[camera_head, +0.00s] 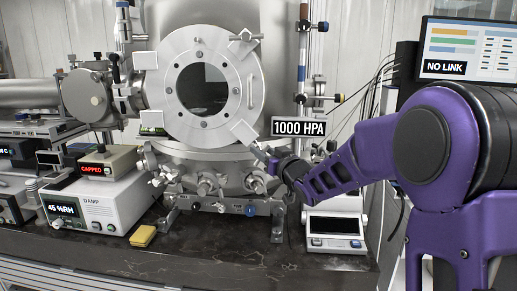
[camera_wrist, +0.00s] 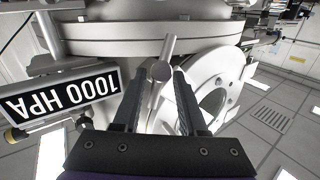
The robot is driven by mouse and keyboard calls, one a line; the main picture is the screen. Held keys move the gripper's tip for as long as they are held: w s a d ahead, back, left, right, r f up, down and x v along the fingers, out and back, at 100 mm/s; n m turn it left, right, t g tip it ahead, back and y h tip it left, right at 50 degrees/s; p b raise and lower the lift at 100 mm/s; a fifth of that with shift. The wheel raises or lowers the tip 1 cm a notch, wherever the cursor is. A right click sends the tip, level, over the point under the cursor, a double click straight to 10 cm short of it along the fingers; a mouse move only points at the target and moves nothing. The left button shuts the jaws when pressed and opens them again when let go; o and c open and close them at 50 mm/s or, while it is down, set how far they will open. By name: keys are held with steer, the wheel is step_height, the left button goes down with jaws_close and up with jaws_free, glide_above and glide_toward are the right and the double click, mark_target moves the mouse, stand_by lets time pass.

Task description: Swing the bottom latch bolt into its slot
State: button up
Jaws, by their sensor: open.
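The round chamber door (camera_head: 172,86) with its dark window faces me, and pale latch blocks sit around its rim. A pale metal bolt (camera_head: 259,151) sticks out down and right from the lower right block (camera_head: 241,131). In the wrist view the rod-like bolt (camera_wrist: 161,71) has its round end between the two dark fingers of my gripper (camera_wrist: 156,88). The fingers are open, with a gap visible beside the bolt. In the head view my gripper (camera_head: 274,162) is at the bolt's outer end. The slot cannot be made out clearly.
A 1000 HPA sign (camera_head: 299,128) hangs close above my gripper and shows upside down in the wrist view (camera_wrist: 62,92). Valves and knobs (camera_head: 204,185) crowd below the door. A white meter (camera_head: 335,226) and a yellow sponge (camera_head: 143,236) lie on the dark bench (camera_head: 190,258).

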mark_target(258, 145)
steer(key=shift+x, duration=1.7)
jaws_close()
